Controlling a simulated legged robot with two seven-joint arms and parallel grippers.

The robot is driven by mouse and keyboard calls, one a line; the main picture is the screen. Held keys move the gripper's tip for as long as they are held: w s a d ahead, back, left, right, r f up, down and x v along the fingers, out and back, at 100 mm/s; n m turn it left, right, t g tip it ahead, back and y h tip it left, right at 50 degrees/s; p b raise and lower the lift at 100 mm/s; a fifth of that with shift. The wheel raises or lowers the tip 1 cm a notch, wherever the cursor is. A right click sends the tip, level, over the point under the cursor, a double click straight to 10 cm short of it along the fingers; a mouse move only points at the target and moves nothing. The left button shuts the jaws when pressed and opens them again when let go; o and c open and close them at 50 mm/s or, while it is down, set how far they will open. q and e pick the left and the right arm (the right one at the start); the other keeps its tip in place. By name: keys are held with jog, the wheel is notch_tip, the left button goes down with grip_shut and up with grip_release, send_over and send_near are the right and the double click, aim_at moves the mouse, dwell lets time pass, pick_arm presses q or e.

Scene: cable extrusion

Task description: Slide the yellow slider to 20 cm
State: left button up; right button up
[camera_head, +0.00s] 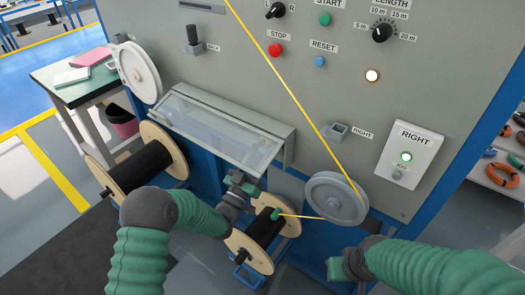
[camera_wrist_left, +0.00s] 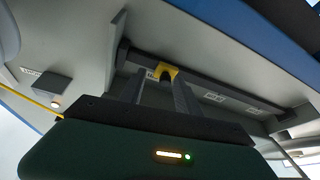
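The yellow slider (camera_wrist_left: 167,72) sits on a dark rail (camera_wrist_left: 205,82) under the machine's housing in the left wrist view. The fingers of my left gripper (camera_wrist_left: 160,86) stand apart, with their tips right at the slider. I cannot tell whether they press on it. In the head view my left gripper (camera_head: 240,187) is at the lower edge of the clear-covered box (camera_head: 222,130), and the slider is hidden there. Labels along the rail are too small to read. My right gripper (camera_head: 347,266) is low at the right, away from the box; its finger opening cannot be made out.
A yellow cable (camera_head: 285,72) runs down the panel to a grey pulley (camera_head: 337,200) and on to a spool (camera_head: 262,232) below my left gripper. A larger black spool (camera_head: 140,170) stands left. Control knobs and buttons fill the panel above.

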pick_arm(q)
jog(key=shift+w+a+r, duration=0.3)
jog(key=shift+w+a, duration=0.25)
jog(key=shift+w, duration=0.25)
jog(key=shift+d, duration=0.55)
jog(key=c, duration=0.7)
grip_shut()
jog(key=shift+a, duration=0.2)
